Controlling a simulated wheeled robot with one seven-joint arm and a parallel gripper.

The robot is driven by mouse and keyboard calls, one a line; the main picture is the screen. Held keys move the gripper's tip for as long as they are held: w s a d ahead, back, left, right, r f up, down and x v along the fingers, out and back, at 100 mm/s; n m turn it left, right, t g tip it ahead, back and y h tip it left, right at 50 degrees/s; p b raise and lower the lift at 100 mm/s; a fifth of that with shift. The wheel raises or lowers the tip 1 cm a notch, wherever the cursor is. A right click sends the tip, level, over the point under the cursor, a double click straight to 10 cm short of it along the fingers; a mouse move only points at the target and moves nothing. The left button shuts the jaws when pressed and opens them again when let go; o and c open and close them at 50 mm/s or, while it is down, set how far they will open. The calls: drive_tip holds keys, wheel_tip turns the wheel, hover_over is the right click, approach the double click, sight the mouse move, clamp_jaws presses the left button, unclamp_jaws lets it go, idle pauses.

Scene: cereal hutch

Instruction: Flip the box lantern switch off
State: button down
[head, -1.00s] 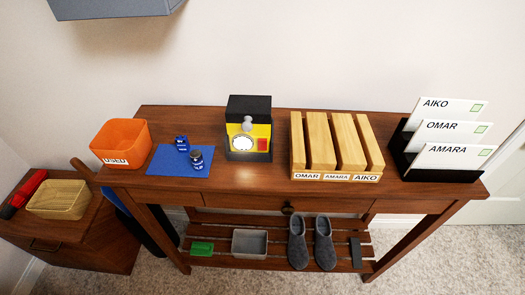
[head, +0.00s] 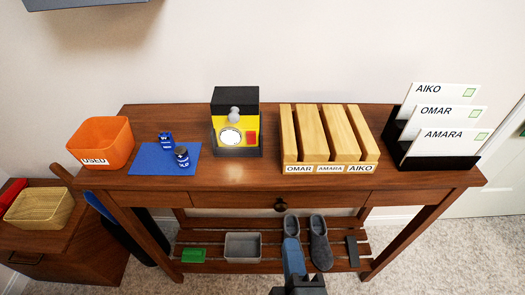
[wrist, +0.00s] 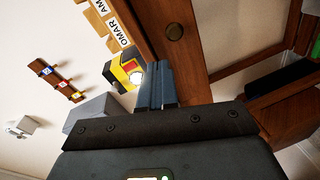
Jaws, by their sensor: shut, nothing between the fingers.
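The box lantern (head: 235,122) is black and yellow and stands on the console table, left of the wooden slotted rack. Its round lens (head: 230,136) looks bright, and a light patch lies on the table in front of it. A red part (head: 252,137) sits at the right of its front face; I cannot tell the switch position. In the wrist view the lantern (wrist: 124,72) appears sideways, beyond my fingertips. My gripper (wrist: 158,75) is shut and empty. In the head view my gripper (head: 291,250) is low in front of the table, apart from the lantern.
A blue mat (head: 150,160) with two batteries and an orange bin (head: 101,142) marked USED stand left of the lantern. The slotted rack (head: 328,138) and a black letter holder (head: 440,160) stand to its right. Slippers (head: 319,245) and a grey tray (head: 242,247) are on the lower shelf.

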sight(252, 137)
drive_tip(key=w+a+r+n+t+h, duration=0.1)
drive_tip(key=w+a+r+t, duration=0.2)
drive_tip(key=a+r, duration=0.3)
drive_tip(key=shift+w+a+r+n+b, duration=0.4)
drive_tip(key=shift+w+a, duration=0.15)
drive_tip(key=shift+w, duration=0.15)
drive_tip(key=w, duration=0.4)
drive_tip(key=w+r+p, duration=0.1)
drive_tip(key=w, duration=0.4)
drive_tip(key=w+p, duration=0.1)
drive_tip(key=w, duration=0.3)
drive_tip(key=shift+w+d+r, duration=0.15)
drive_tip(key=shift+d+r, duration=0.15)
drive_tip(key=shift+r, duration=0.05)
drive_tip(key=shift+w, duration=0.35)
